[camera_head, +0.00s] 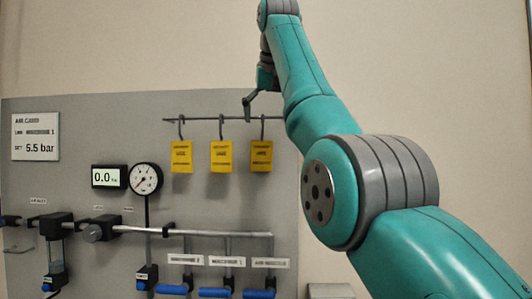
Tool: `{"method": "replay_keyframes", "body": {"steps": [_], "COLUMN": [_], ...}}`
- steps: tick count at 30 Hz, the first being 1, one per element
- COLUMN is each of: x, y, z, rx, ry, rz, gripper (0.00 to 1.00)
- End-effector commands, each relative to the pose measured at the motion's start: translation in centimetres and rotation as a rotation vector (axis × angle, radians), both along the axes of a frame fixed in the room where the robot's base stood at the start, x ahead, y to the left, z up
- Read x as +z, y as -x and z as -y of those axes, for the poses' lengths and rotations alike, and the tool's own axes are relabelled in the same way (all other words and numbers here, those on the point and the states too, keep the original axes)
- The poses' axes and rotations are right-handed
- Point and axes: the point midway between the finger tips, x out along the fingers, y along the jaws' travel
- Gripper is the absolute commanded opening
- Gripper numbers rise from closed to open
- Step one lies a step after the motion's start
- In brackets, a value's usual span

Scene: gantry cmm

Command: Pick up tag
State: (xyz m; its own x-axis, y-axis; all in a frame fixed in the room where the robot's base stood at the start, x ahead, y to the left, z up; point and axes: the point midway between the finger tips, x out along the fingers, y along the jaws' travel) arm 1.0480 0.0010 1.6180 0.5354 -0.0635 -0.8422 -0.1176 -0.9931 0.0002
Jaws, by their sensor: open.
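Three yellow tags hang in a row on hooks from a thin rail (200,119) on the grey panel. They are the left tag (181,158), the middle tag (221,157) and the right tag (261,156). Each has dark print too small to read. My gripper (248,107) is above and slightly left of the right tag, close to the rail in the picture. It is open, and no tag shows in it. Part of it is hidden behind my teal arm, and its distance from the rail is hard to judge.
The grey panel (90,135) carries a sign (35,137), a digital display (109,177) and a round gauge (146,179). Below the tags runs a pipe (220,234) with several blue-handled valves (215,292). The wall above the panel is bare. My arm covers the right side.

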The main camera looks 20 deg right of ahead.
Motion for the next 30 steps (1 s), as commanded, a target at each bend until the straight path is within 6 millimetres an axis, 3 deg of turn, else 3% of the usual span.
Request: {"method": "replay_keyframes", "body": {"steps": [4, 14, 24, 30], "x": [-2.0, -3.6, -7.0, -7.2], "y": [-1.3, -2.4, -5.0, -5.1], "z": [0.2, 0.3, 0.7, 0.8], "rx": [0.000, 0.000, 0.000, 0.000], "ry": [0.000, 0.000, 0.000, 0.000], "rz": [-0.001, 0.000, 0.000, 0.001], "gripper": [0.94, 0.94, 0.94, 0.94]}}
